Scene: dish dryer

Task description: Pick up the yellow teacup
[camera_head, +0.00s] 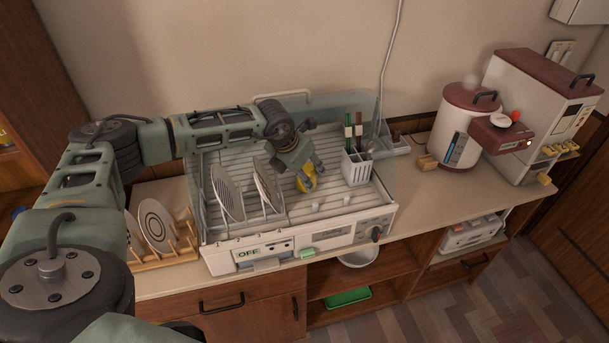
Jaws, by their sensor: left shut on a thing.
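The yellow teacup (309,183) is inside the dish dryer (331,211), right of the standing plates. My left arm comes in from the left, and my left gripper (308,177) points down into the dryer. Its fingers are shut on the teacup and cover part of it. I cannot tell whether the cup touches the rack below. My right gripper is not in the picture.
Plates (228,192) stand in the dryer's left part. A white utensil holder (356,167) is right of the cup. A wooden rack (165,258) with plates stands left of the dryer. A rice cooker-like pot (460,125) stands at the right; counter before it is clear.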

